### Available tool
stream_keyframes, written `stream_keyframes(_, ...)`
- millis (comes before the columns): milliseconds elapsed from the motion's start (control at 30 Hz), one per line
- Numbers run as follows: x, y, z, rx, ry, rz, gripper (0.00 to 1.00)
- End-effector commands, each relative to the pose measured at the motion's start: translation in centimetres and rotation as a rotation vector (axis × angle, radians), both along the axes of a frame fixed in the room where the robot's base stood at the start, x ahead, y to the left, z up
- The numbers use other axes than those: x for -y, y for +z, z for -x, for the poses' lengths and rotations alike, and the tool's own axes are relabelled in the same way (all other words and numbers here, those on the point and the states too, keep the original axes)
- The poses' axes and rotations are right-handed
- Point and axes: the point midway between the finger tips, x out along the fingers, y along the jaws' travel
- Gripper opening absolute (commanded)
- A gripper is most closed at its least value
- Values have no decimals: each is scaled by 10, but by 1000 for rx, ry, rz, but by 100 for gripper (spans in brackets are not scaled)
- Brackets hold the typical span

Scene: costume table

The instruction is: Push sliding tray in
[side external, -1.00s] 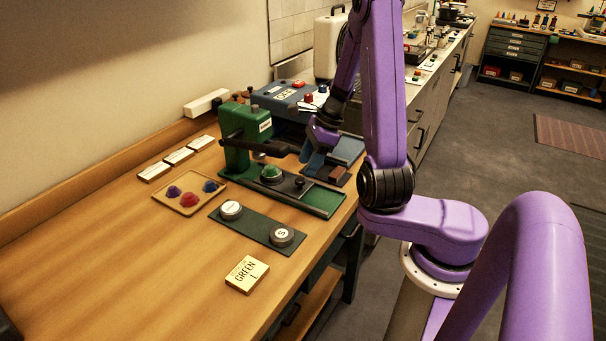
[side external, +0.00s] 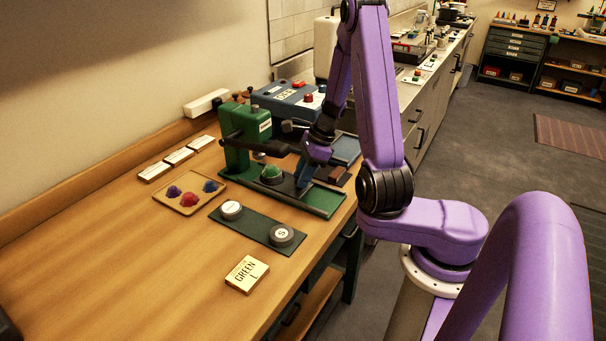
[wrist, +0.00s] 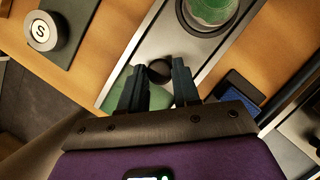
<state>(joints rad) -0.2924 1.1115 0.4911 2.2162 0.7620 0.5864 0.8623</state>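The sliding tray (side external: 287,184) is a grey slide on the green base of a green press (side external: 240,140). It sticks out from the press and carries a green domed piece (side external: 271,173) in a round seat. In the wrist view the tray (wrist: 165,38) has a black knob (wrist: 159,71) near its outer end. My gripper (side external: 303,182) is low over that end of the tray. In the wrist view my gripper (wrist: 157,70) has its fingers apart, with the knob between the tips. I cannot tell whether a finger touches the knob. The gripper hides the knob in the side view.
A dark plate with two round weights (side external: 281,235) lies in front of the press. A tray of coloured lumps (side external: 190,193) and a "GREEN L" card (side external: 247,274) lie nearby. A blue machine (side external: 288,97) stands behind. The front left tabletop is clear.

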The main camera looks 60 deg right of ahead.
Motion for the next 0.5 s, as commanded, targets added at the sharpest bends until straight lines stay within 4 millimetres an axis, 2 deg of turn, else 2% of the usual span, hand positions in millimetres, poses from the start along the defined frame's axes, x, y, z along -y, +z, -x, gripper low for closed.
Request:
stream_keyframes(133, 1, 0, -5, 1, 2, 1, 0)
stream_keyframes(333, 2, 0, -33, 1, 2, 1, 0)
stream_keyframes(500, 1, 0, -46, 2, -1, 1, 0)
